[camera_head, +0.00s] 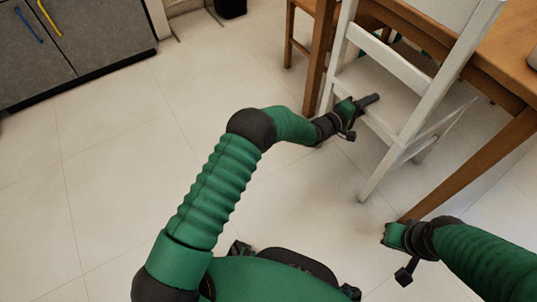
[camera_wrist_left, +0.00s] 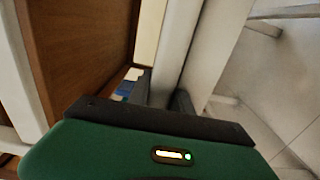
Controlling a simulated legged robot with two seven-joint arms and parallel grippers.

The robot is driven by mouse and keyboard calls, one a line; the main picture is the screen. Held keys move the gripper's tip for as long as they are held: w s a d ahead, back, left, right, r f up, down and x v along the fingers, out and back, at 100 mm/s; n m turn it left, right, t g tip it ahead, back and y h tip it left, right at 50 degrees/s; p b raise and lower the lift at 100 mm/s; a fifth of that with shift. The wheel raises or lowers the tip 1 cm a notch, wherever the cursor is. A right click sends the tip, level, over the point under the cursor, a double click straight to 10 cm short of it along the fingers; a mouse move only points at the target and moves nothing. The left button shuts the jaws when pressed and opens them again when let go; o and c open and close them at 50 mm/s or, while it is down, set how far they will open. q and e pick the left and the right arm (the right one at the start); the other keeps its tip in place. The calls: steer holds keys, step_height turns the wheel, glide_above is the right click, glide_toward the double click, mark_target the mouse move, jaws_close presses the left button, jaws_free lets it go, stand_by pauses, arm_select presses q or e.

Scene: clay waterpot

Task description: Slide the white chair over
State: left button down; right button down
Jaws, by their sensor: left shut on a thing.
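The white chair (camera_head: 388,59) stands at the upper right with its slatted back toward me, close against the wooden table (camera_head: 512,52). My left gripper (camera_head: 362,104) reaches the lower part of the chair's back frame and is shut on it. In the left wrist view, a pale upright bar of the chair (camera_wrist_left: 176,45) runs down to the dark jaws (camera_wrist_left: 165,100); the exact contact is partly hidden by the gripper's green body. My right gripper (camera_head: 391,236) is low at the right, apart from the chair, near a table leg; its jaws do not show clearly.
A wooden table leg (camera_head: 470,166) slants down just right of the chair. Other wooden furniture (camera_head: 301,25) stands left of it. Grey cabinets (camera_head: 70,45) with blue and yellow handles line the upper left, and a black bin (camera_head: 231,7) is at the top. The tiled floor (camera_head: 110,150) at left is clear.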

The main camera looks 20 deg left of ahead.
arm_select(q)
steer(key=shift+s+f, duration=0.35)
steer(key=shift+f, duration=0.05)
steer(key=shift+a+f, duration=0.1)
steer(key=shift+a, duration=0.15)
steer(key=c, duration=1.2)
jaws_free()
steer(key=shift+o, duration=0.6)
steer(key=shift+w+d+r, duration=0.1)
steer(key=shift+r, duration=0.15)
steer(key=shift+r, duration=0.15)
